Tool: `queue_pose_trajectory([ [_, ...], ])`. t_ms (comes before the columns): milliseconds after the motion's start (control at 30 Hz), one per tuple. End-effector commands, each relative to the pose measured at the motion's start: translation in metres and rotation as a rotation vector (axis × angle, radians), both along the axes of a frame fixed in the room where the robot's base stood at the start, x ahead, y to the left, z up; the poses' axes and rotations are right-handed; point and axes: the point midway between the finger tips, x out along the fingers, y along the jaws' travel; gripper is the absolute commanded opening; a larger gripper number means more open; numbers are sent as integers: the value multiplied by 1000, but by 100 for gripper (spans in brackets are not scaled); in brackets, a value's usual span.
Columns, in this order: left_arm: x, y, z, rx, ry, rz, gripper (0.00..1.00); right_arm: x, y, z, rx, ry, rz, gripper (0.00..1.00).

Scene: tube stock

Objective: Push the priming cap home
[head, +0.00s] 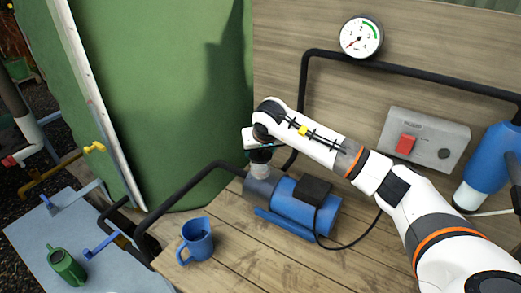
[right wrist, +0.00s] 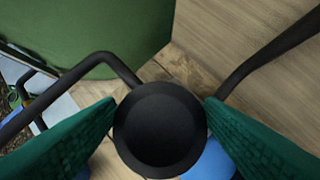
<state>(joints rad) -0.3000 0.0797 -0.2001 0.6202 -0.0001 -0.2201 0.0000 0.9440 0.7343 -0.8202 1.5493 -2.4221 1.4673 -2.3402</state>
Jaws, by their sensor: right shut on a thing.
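The black round priming cap (right wrist: 160,130) is between the two green-padded fingers of my right gripper (right wrist: 160,122) in the right wrist view, with a finger against each side. In the head view my right gripper (head: 261,152) points down over the pale filler neck (head: 260,171) on the blue pump (head: 300,205). The dark cap shows just above the neck. I cannot tell whether it touches the neck or is seated in it. In the wrist view the cap hides the neck. My left gripper is not in view.
A blue jug (head: 197,240) stands on the wooden bench left of the pump. A black pipe (head: 180,188) runs left from the pump. A pressure gauge (head: 361,37) and a switch box with a red switch (head: 424,140) are behind. A green watering can (head: 67,266) is lower left.

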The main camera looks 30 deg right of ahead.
Motion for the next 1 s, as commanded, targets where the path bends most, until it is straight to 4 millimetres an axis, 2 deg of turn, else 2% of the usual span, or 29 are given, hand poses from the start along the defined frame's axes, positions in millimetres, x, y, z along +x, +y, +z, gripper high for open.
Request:
queue_pose_trajectory([
  [1000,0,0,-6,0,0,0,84,0,-1,-3,0,0,-1,39],
])
